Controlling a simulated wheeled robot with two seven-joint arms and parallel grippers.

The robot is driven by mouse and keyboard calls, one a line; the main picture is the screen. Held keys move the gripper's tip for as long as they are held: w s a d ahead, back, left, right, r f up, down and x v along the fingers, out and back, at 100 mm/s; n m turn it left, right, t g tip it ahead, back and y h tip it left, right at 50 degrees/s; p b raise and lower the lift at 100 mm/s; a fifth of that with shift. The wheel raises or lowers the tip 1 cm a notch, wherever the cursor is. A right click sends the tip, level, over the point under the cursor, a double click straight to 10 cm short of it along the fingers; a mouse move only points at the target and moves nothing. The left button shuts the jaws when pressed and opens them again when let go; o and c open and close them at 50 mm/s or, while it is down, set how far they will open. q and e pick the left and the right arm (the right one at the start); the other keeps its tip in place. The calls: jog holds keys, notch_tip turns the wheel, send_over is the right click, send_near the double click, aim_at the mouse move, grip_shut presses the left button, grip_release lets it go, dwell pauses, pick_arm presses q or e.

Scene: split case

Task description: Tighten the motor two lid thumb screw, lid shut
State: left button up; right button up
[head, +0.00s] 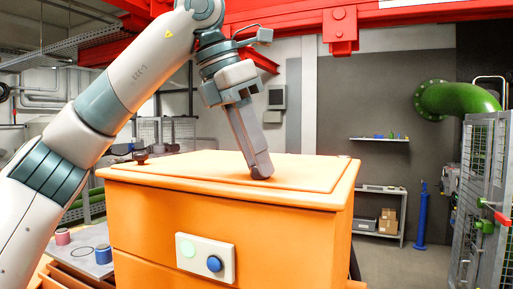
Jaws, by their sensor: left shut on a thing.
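The orange case (150,225) stands in front of me, and its lid (190,170) lies flat and shut on top. My left gripper (262,172) reaches down from above to the lid's top, right of its middle. Its grey fingers are together and tilted, with their tips at the lid surface. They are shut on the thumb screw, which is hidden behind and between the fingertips. A dark knob (141,157) stands at the lid's far left corner, apart from the gripper. My right gripper is not in view.
A panel with a pale green and a blue button (214,264) is on the case front. A grey table (80,268) at the left holds a pink spool (62,237) and a blue spool (103,254). A red beam (270,15) crosses overhead. A cage gate (485,200) stands right.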

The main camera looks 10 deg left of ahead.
pick_arm(q)
jog(key=m, duration=0.2)
jog(key=m+g, duration=0.1)
jog(key=m, duration=0.1)
jog(key=m+g+h, duration=0.1)
jog(key=m, duration=0.1)
jog(key=shift+w+a+p, duration=0.1)
jog(key=shift+w+p, duration=0.15)
jog(key=shift+p, duration=0.05)
jog(key=shift+m, duration=0.3)
jog(key=o, duration=1)
jog(key=shift+o, duration=0.2)
jog(key=v, duration=1.2)
jog(key=shift+w, duration=0.2)
